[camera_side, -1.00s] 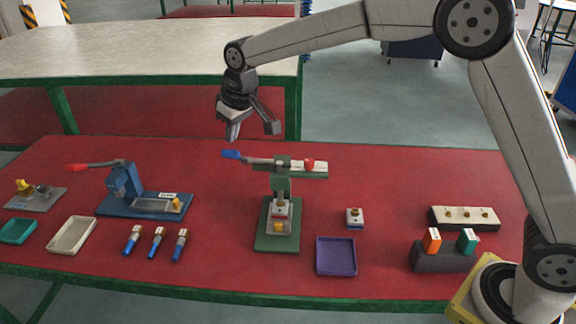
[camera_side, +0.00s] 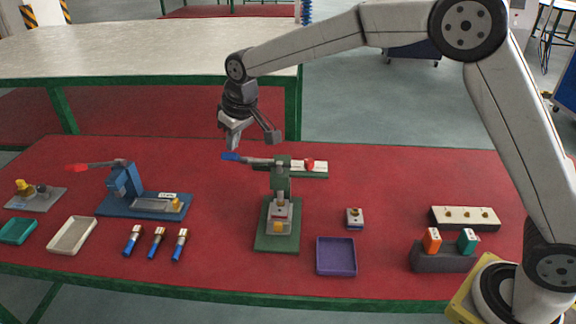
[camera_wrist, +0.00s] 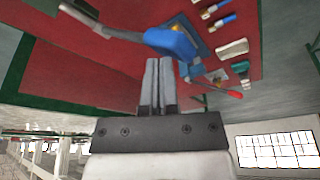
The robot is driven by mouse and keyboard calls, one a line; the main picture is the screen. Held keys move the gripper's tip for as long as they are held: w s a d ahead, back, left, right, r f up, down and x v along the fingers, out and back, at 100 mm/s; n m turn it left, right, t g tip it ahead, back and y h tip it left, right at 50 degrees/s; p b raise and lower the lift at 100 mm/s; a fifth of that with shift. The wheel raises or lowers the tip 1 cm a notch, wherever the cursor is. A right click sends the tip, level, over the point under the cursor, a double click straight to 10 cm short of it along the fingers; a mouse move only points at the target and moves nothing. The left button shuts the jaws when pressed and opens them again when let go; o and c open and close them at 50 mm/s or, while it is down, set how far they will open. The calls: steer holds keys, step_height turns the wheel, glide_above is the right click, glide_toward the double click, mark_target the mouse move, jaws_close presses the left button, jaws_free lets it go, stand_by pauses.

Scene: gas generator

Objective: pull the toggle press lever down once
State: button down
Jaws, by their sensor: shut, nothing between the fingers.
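The green press (camera_side: 281,215) stands upright near the middle of the red table. Its lever points left, roughly level, and ends in a blue handle (camera_side: 231,157). In the wrist view the blue handle (camera_wrist: 172,42) is large, just beyond my fingertips, with the grey lever arm running to the upper left. My gripper (camera_side: 233,147) is shut and empty, with its fingertips right above the blue handle; I cannot tell whether they touch it. In the wrist view the two fingers (camera_wrist: 159,62) are close together. A grey and gold piece (camera_side: 279,218) sits in the press.
A blue fixture (camera_side: 124,182) with a red-handled lever stands to the left. A purple tray (camera_side: 336,257), a small block (camera_side: 355,218) and a dark holder (camera_side: 443,258) lie to the right. Several blue-ended parts (camera_side: 156,243) lie in front.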

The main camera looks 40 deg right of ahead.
mark_target(233, 155)
steer(key=shift+f, duration=0.2)
steer(key=shift+s+a+f, duration=0.3)
steer(key=shift+f, duration=0.2)
steer(key=shift+s+a+f, duration=0.3)
steer(key=shift+f, duration=0.2)
steer(key=shift+f, duration=0.1)
steer(key=shift+s+a+f, duration=0.25)
steer(key=shift+f, duration=0.35)
steer(key=shift+s+a+f, duration=0.2)
steer(key=shift+s+f, duration=0.05)
steer(key=shift+f, duration=0.3)
steer(key=shift+f, duration=0.1)
